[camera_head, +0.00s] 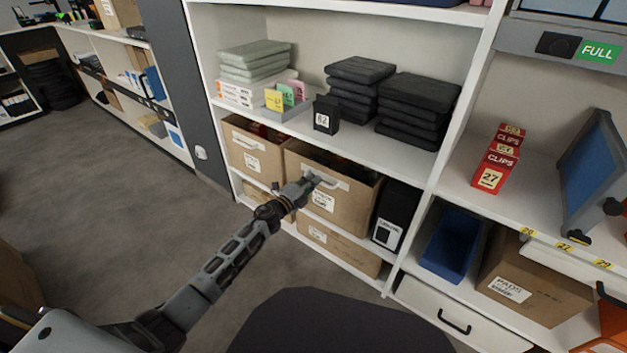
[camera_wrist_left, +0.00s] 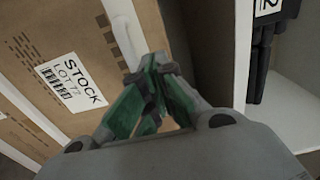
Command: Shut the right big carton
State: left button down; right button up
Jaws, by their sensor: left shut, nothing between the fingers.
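My left gripper (camera_head: 308,183) is at the handle's left end, against or very near the carton's front. In the left wrist view its green-padded fingers (camera_wrist_left: 150,75) are shut and empty. My right gripper is not in view.
Another big carton (camera_head: 258,158) stands to the left, and a low carton (camera_head: 338,246) lies below. A black binder (camera_head: 397,215) stands close on the right. The shelf board (camera_head: 385,150) above carries black folded stacks. The grey floor (camera_head: 100,200) at left is clear.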

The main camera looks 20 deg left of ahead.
pick_arm(q)
jog(key=p+v, duration=0.2)
jog(key=v, duration=0.7)
jog(key=shift+s, duration=0.15)
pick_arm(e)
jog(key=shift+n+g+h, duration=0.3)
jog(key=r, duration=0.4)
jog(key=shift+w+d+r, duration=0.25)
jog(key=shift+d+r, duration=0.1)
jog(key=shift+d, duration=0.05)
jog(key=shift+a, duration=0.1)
